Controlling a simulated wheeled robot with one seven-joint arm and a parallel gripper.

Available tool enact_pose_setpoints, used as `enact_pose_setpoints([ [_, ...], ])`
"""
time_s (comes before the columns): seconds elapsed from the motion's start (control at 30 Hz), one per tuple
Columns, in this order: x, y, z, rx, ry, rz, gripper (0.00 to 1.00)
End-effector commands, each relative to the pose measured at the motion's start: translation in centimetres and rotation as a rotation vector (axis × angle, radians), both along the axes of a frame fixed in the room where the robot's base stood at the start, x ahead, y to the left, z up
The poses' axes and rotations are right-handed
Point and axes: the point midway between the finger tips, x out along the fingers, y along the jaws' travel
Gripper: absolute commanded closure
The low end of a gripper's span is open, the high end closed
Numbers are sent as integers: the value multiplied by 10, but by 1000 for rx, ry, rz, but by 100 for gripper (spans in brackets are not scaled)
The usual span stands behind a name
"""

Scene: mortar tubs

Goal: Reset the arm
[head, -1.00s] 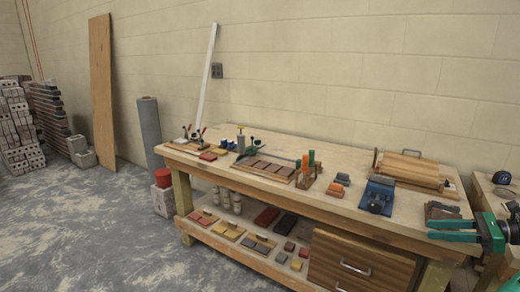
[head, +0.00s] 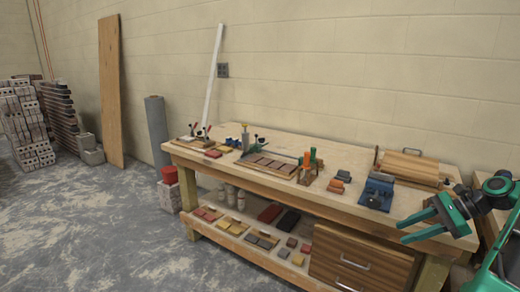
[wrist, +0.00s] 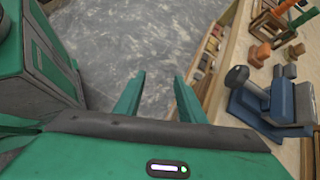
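My gripper (head: 419,226) is at the right of the head view, in front of the workbench's right end and near its front edge. Its two green fingers are spread apart with nothing between them. In the wrist view my gripper (wrist: 158,97) also shows open and empty, with the grey floor (wrist: 150,35) beneath its fingers. My green arm runs off the right edge of the head view.
A wooden workbench (head: 340,213) holds a blue clamp-like tool (head: 377,191), a wooden press-like board (head: 408,167), orange-grey blocks (head: 340,181) and a tray of tiles (head: 268,164). Its lower shelf carries several small blocks. The floor (head: 90,230) at left is clear.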

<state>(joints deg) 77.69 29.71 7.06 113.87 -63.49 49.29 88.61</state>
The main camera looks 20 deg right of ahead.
Motion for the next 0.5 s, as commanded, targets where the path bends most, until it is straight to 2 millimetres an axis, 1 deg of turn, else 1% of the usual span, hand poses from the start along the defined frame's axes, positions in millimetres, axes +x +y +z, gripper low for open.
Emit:
enact_pose_setpoints([
  [0.03,4,16,4,-59,11,57,64],
  [0.13,5,41,7,-174,28,168,64],
  [0.23,1,64,11,-284,40,282,64],
  [0.37,-11,92,19,-415,47,432,64],
  [0.5,-29,120,30,-543,45,593,64],
])
